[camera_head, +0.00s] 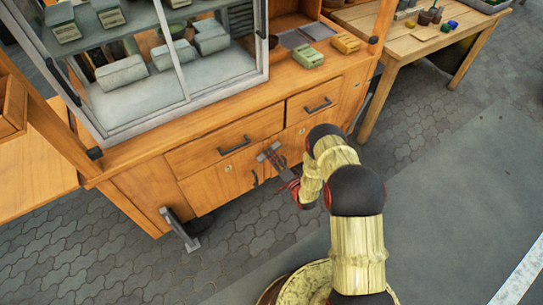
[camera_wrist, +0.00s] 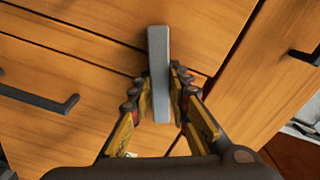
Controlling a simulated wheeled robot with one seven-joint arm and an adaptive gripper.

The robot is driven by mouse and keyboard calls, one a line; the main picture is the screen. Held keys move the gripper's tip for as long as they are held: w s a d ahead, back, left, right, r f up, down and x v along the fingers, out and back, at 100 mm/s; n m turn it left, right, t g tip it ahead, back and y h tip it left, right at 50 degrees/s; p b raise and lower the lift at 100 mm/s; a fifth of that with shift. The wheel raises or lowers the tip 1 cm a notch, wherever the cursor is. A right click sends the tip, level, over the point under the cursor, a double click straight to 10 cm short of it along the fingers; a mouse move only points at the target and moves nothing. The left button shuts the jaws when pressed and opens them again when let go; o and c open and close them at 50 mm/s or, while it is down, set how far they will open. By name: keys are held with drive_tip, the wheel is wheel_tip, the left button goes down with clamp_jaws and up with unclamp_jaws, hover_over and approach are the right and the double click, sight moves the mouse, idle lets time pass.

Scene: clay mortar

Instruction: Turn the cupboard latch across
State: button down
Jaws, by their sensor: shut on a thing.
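The cupboard latch (camera_wrist: 158,50) is a plain grey bar on the orange wooden front. In the wrist view it stands nearly upright, with its top end above my fingers. My gripper (camera_wrist: 159,88) has one finger on each side of the bar and is shut on it. In the head view my gripper (camera_head: 279,165) is at the cupboard front, below the drawers. The latch looks small there and is partly hidden by my fingers. The cupboard doors (camera_head: 219,184) look closed.
A dark drawer handle (camera_head: 234,146) is up and left of my gripper, and another drawer handle (camera_head: 317,104) is up and right. A dark door handle (camera_wrist: 45,97) is left of the latch in the wrist view. A wooden table (camera_head: 425,45) stands to the right. Paved floor lies in front.

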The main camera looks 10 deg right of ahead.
drive_tip(key=m, duration=0.4)
drive_tip(key=shift+d+m, duration=0.1)
drive_tip(key=shift+m, duration=0.3)
idle(0.4)
drive_tip(key=c, duration=1.7)
unclamp_jaws()
drive_tip(key=v, duration=1.2)
